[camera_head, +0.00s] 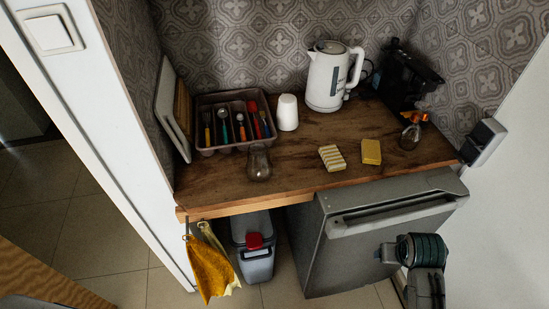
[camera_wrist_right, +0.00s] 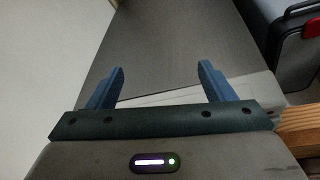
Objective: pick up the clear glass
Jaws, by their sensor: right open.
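The clear glass (camera_head: 258,162) stands near the front edge of the wooden counter (camera_head: 215,187), in front of the cutlery tray. It is see-through, with the brown wood showing through it. My right arm (camera_head: 422,255) comes in at the bottom right of the head view, in front of the grey fridge and well away from the glass. My right gripper (camera_wrist_right: 162,82) shows in the wrist view with its two blue fingers apart and nothing between them. The glass does not show in the wrist view. My left gripper is not in view.
A cutlery tray (camera_head: 230,147), white cup (camera_head: 287,112) and kettle (camera_head: 328,78) stand behind the glass. Below are the fridge (camera_head: 345,245), bin (camera_head: 257,264) and hanging cloths (camera_head: 208,266).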

